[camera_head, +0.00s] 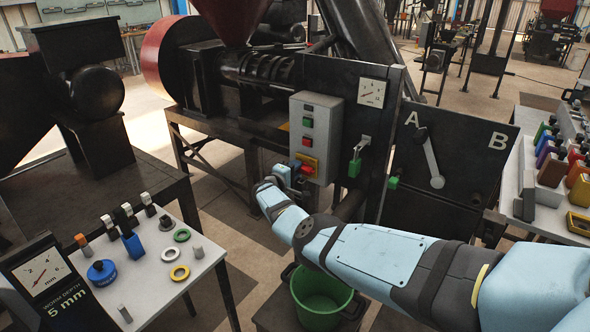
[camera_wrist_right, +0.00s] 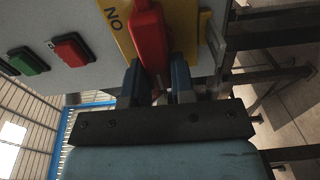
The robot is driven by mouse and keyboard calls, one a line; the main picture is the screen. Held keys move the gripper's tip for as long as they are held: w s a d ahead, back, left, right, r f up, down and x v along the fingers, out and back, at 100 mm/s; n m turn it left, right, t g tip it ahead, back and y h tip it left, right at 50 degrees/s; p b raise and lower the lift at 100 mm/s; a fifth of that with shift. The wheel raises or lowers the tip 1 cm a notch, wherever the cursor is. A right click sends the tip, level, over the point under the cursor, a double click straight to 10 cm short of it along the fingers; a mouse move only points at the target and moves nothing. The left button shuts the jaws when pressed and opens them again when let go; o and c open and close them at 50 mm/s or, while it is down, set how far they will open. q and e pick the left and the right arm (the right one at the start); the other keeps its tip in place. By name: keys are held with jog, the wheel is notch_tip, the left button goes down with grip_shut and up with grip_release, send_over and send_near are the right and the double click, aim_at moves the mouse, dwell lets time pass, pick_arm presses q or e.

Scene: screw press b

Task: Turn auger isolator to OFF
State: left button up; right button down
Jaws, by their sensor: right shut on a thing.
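The auger isolator is a red handle (camera_head: 307,169) on a yellow plate (camera_head: 313,159), low on the grey control box (camera_head: 316,125). In the wrist view the red handle (camera_wrist_right: 150,35) stands between the two blue fingers of my right gripper (camera_wrist_right: 155,78), which is shut on it. The yellow plate (camera_wrist_right: 117,18) carries the word ON, seen upside down; no OFF mark is readable. My left gripper is not in view.
A green button (camera_head: 307,122) and a red button (camera_head: 306,141) sit above the isolator. A lever on the A/B panel (camera_head: 464,165) stands farther right. A green bucket (camera_head: 320,296) is below my arm.

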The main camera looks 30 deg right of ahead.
jog(key=shift+d, duration=0.1)
dwell(0.4)
jog(key=c, duration=1)
grip_release()
jog(key=shift+o, duration=0.2)
jog(key=p+v, duration=0.6)
jog(key=v, duration=0.7)
jog(key=shift+a, duration=0.35)
jog(key=shift+s, duration=0.1)
